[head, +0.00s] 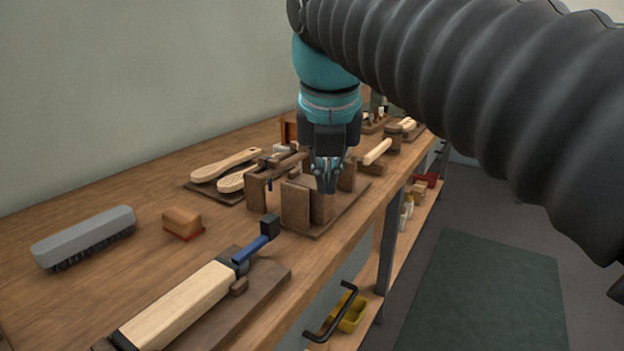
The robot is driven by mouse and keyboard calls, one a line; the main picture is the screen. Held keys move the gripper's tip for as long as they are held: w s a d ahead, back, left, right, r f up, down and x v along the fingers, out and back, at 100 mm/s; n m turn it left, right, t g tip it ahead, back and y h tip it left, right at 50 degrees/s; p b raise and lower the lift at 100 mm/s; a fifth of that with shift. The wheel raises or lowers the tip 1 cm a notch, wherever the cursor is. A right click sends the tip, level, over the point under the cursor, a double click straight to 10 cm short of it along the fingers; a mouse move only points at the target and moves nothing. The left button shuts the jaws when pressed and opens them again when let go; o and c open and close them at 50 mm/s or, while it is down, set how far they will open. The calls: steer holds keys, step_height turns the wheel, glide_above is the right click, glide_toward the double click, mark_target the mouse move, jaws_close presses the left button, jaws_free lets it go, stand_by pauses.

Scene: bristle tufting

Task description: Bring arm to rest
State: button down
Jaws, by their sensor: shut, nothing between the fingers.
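My gripper (327,180) points down over the wooden block fixture (295,206) on the workbench (140,190). Its fingers are shut with nothing between them. The fingertips are close to the upright blocks; I cannot tell whether they touch. My teal wrist and ribbed dark arm reach in from the upper right and hide part of the back of the bench.
A grey brush (85,236), an orange-brown block (183,222) and a clamped wooden piece (180,306) lie in front. Wooden brush handles (226,165) lie left of the fixture, a mallet (378,151) behind it. A green mat (485,295) covers floor at right.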

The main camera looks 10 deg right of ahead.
step_height(320, 180, down, 12)
steer(key=s+m+y, duration=0.1)
steer(key=m, duration=2.2)
steer(key=s+d+f+m+t, duration=0.1)
steer(key=s+d+f+m, duration=0.7)
steer(key=s+f+m, duration=0.2)
steer(key=shift+s+f+m, duration=0.15)
steer(key=shift+f+m, duration=0.4)
steer(key=shift+m, duration=0.15)
